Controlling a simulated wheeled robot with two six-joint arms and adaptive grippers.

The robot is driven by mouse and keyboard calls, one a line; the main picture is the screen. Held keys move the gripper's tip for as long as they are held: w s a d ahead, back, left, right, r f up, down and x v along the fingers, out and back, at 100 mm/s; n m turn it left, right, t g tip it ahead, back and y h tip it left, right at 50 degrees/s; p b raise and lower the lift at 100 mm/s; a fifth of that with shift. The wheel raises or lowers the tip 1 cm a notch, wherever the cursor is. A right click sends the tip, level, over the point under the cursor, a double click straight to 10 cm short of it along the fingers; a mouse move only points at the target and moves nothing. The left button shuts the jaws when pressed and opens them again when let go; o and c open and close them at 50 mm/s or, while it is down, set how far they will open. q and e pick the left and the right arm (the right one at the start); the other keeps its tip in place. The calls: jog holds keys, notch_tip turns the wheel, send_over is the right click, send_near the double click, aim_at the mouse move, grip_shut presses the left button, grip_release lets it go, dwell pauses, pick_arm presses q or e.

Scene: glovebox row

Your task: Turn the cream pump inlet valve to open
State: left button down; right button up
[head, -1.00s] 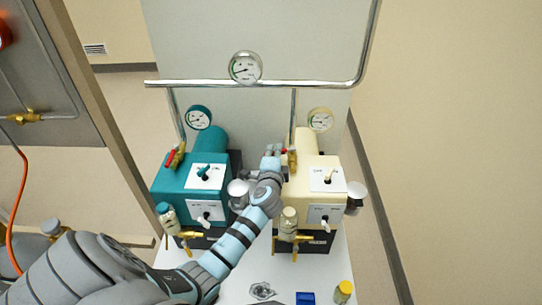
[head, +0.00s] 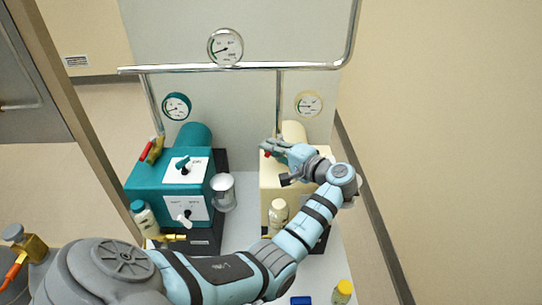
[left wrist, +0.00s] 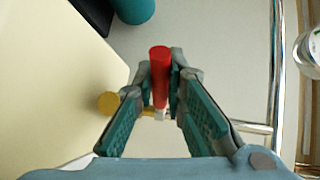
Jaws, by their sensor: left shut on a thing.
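The cream pump (head: 277,185) stands at the right of the white bench, with a cream-rimmed gauge (head: 309,104) above it. My left gripper (head: 269,147) is at the pump's upper left, at its inlet valve. In the left wrist view the valve's red handle (left wrist: 160,78) lies between the two fingers, and my left gripper (left wrist: 161,66) is shut on it. Part of the brass valve body (left wrist: 108,102) shows to the left of the fingers. My left forearm covers most of the pump's front panel. My right gripper is not in view.
The teal pump (head: 150,180) stands to the left, with its own red-handled valve (head: 146,150). A metal cup-like part (head: 223,192) is between the pumps. A capped bottle (head: 278,213) is before the cream pump. A chrome pipe (head: 180,69) crosses above.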

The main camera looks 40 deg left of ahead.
pick_arm(q)
jog(key=shift+d+n+g, duration=0.15)
jog(key=shift+n+g, duration=0.15)
jog(key=shift+g, duration=0.1)
jog(key=c, duration=1.6)
grip_release()
jog(key=shift+c, duration=0.2)
